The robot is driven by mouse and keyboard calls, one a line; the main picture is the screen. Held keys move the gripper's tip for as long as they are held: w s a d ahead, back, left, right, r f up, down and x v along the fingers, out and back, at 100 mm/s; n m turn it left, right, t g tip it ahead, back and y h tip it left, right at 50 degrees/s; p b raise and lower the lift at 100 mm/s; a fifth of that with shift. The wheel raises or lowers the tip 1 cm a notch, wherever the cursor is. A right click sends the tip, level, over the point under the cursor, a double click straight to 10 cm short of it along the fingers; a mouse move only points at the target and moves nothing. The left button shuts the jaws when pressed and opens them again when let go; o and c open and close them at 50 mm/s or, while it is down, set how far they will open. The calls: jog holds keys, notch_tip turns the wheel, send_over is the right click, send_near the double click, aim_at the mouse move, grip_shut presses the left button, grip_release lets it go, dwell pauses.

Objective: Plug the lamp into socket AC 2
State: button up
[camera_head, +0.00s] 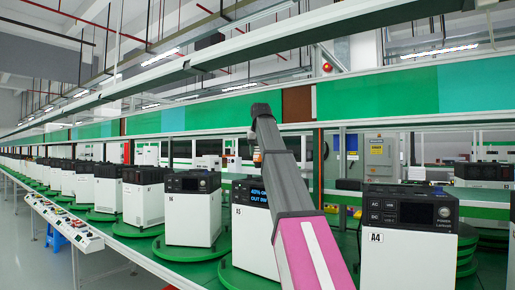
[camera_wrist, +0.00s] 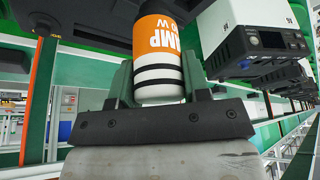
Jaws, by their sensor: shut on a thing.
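The lamp (camera_wrist: 158,60) is an orange and white cylinder with black bands and partly visible lettering. In the wrist view it sits between the two fingers of my gripper (camera_wrist: 158,82), which is shut on it. In the head view my arm covers most of the gripper and lamp; a small orange patch shows beside the arm. Socket AC 2 cannot be made out. The white power station marked A4 (camera_head: 408,258) has a black panel with AC, USB and DC labels. Another station (camera_head: 252,240), with a lit blue display, is partly behind my arm.
A row of similar stations (camera_head: 190,215) on green round plates (camera_head: 130,230) runs left along the line. A control strip (camera_head: 62,220) edges the line at left. A long overhead beam (camera_head: 350,35) crosses above. A station (camera_wrist: 260,38) shows beside the lamp in the wrist view.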

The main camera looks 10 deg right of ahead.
aim_at(258, 167)
jog(key=shift+f, duration=2.3)
jog(key=shift+f, duration=1.35)
jog(key=o, duration=1.2)
jog(key=v, duration=1)
jog(key=shift+s+r, duration=0.15)
jog(key=shift+r, duration=0.25)
